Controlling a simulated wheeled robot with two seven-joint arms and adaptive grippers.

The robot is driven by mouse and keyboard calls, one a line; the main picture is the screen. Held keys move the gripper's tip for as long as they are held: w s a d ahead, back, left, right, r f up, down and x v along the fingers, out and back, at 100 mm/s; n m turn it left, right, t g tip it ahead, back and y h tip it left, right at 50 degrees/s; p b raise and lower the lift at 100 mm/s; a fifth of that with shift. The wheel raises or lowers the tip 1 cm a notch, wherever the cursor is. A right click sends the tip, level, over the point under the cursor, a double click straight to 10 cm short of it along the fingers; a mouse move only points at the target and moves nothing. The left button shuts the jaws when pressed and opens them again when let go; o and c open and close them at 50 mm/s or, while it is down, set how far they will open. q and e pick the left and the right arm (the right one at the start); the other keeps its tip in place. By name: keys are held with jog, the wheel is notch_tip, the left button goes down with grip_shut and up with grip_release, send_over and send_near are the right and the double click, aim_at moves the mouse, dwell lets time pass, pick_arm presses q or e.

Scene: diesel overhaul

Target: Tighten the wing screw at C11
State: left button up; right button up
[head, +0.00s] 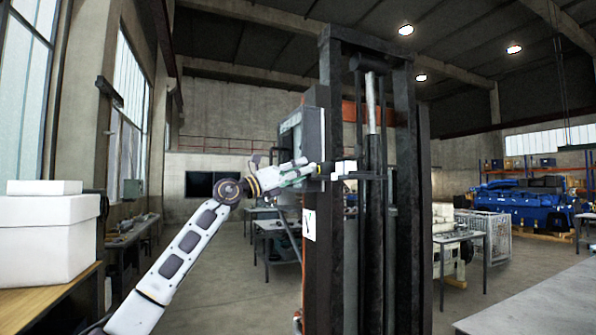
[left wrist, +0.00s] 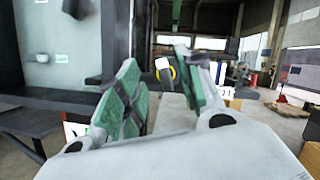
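My left gripper (head: 312,171) reaches in from the left, beside the dark upright mast, at about the height of a small white block (head: 344,168) on a dark bar. In the left wrist view its two green-padded fingers (left wrist: 158,66) stand apart with a gap between them. A small dark part with a pale face and a yellow ring (left wrist: 164,70) shows in that gap, beyond the fingertips. I cannot tell whether it is the wing screw, and I can read no C11 mark. My right gripper is in neither view.
White boxes (head: 45,240) stand on a table at left. A grey bench (head: 550,305) is at lower right. A blue engine (head: 525,208) stands far right.

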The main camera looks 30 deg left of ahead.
pick_arm(q)
jog(key=shift+s, duration=0.1)
jog(key=shift+w+d+p, duration=0.45)
jog(key=shift+w+p, duration=0.05)
jog(key=shift+w, duration=0.1)
dwell(0.4)
jog(key=shift+w+d, duration=0.15)
jog(key=shift+w, duration=0.05)
jog(key=shift+w+d+p, duration=0.7)
jog(key=shift+w+p, duration=0.1)
jog(key=shift+p, duration=0.15)
jog(key=shift+s+r, duration=0.1)
jog(key=shift+s, duration=0.05)
grip_shut()
jog(key=shift+m+g+h+b, duration=0.3)
jog(key=shift+m+h+b, duration=0.35)
jog(key=shift+m, duration=0.85)
jog(key=shift+m+g+h, duration=0.6)
jog(key=shift+m+h, duration=0.25)
jog(key=shift+m, duration=0.95)
